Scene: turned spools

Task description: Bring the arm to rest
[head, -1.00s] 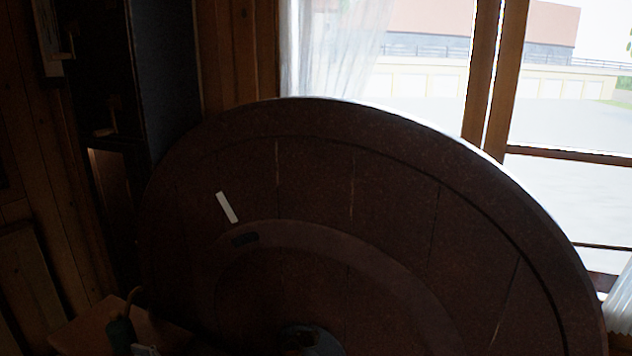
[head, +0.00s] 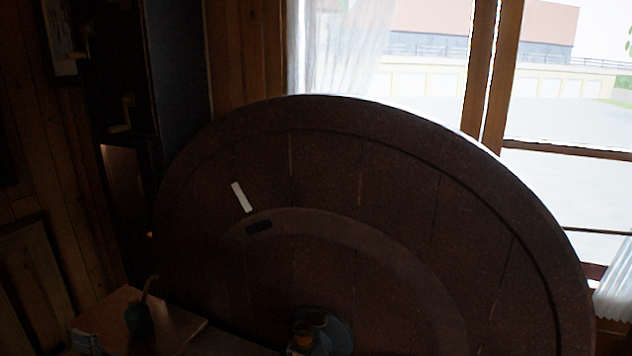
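A very large dark round wooden spool (head: 400,210) stands on its edge in the middle of the head view, its flat face towards me. A round hub piece (head: 330,332) shows at the bottom middle. Neither of my grippers shows in this view, so their state is hidden.
A small wooden table (head: 165,325) with a dark green pot (head: 140,320) stands at the lower left. A dark tall cabinet (head: 180,70) is behind it. A window (head: 560,120) with white curtains (head: 340,45) is behind the spool. The room is dim.

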